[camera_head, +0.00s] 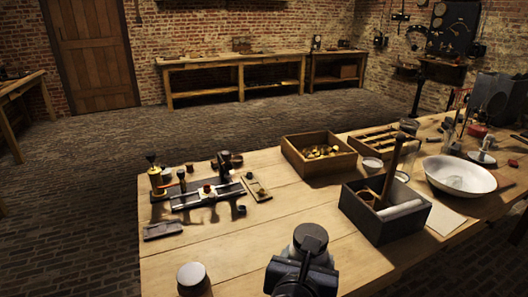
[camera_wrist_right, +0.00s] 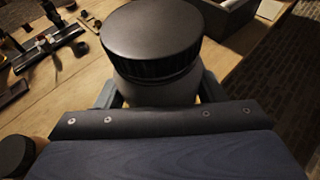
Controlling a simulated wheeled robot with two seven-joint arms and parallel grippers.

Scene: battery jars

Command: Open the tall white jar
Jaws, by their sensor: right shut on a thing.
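The tall white jar (camera_head: 294,252) stands at the near edge of the table, upright, with a black round lid (camera_head: 311,237) on top. In the right wrist view the black ribbed lid (camera_wrist_right: 150,40) fills the upper middle, with the jar's shaded body (camera_wrist_right: 160,92) below it. My right gripper (camera_head: 302,262) comes in from the near side. Its fingers lie on both sides of the jar below the lid and are shut on the jar; the fingertips are largely hidden. My left gripper is out of view.
A second lidded jar (camera_head: 191,278) stands at the near left. A dark box (camera_head: 385,222) with a mallet-like tool is to the right. A wooden tray of brass parts (camera_head: 318,155), a metal fixture (camera_head: 205,192) and a white bowl (camera_head: 460,178) stand farther back. The table middle is clear.

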